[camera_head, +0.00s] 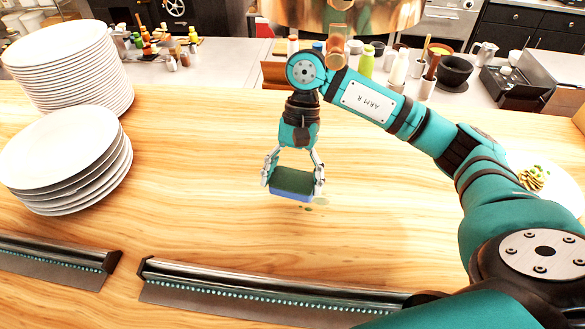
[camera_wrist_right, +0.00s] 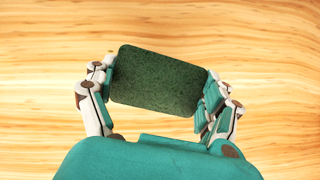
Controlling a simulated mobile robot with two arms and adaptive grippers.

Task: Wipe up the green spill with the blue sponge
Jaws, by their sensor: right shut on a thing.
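The sponge (camera_head: 293,183) has a dark green top and a blue lower part. My right gripper (camera_head: 292,178) is shut on it, one finger at each short end, over the wooden counter. The right wrist view shows the sponge's green top (camera_wrist_right: 158,80) between the fingers of my right gripper (camera_wrist_right: 155,90). A few green spots of the spill (camera_head: 307,209) show on the wood just below and right of the sponge. The rest of the spill may be hidden under the sponge. I cannot tell whether the sponge touches the wood. My left gripper is not in view.
Two stacks of white plates (camera_head: 70,165) stand at the left of the counter (camera_head: 200,215). Dark metal strips (camera_head: 250,285) lie along the near side. A plate with food (camera_head: 530,178) is at the right, partly behind my arm. Bottles and utensils stand at the back.

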